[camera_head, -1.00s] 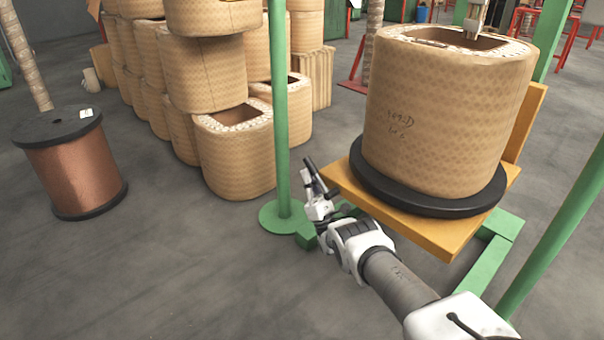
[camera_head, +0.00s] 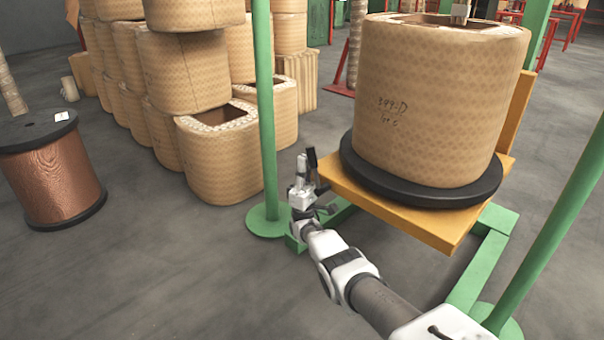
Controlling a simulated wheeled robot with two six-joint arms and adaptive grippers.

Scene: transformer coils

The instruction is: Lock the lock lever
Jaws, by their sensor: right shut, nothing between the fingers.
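My right arm comes in from the lower right. Its gripper (camera_head: 304,172) is shut and empty, fingers pointing up, just left of the front left edge of the yellow platform (camera_head: 402,216) and beside the green post. Small dark parts lie around the gripper, and I cannot tell which belong to it. I cannot make out the lock lever clearly; it may be among these parts or hidden behind the gripper. A large wrapped coil (camera_head: 425,105) stands on a black round base (camera_head: 420,187) on the platform. My left gripper is not in view.
A green post (camera_head: 267,120) rises close to the left of the gripper. Green floor beams (camera_head: 485,260) run under the platform, and another green post (camera_head: 560,220) stands at right. Stacked coils (camera_head: 215,165) stand behind. A copper spool (camera_head: 50,180) is at left. Floor at lower left is clear.

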